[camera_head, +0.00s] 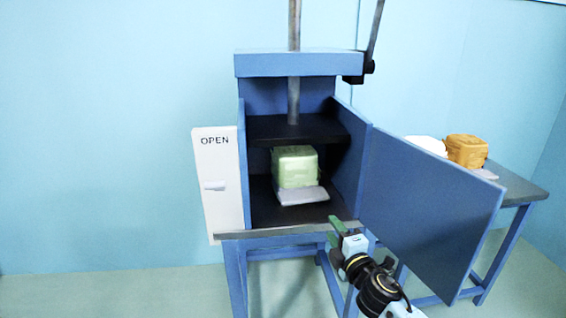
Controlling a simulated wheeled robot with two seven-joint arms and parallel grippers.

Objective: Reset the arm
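My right gripper (332,228) has green fingertips and comes up from the lower right. It is in front of the blue press (299,64), by the front right edge of its grey base. The two fingers look apart, with nothing seen between them. A light green block (294,167) sits inside the press on a pale grey tray or sheet (302,196), and the gripper is apart from it. My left gripper is not in view.
The press's large blue door (430,210) stands open to the right, close to my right arm. A white panel marked OPEN (218,185) is at the left. Behind the door, a side table (518,186) holds an orange-yellow block (466,151) and a white item (427,145).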

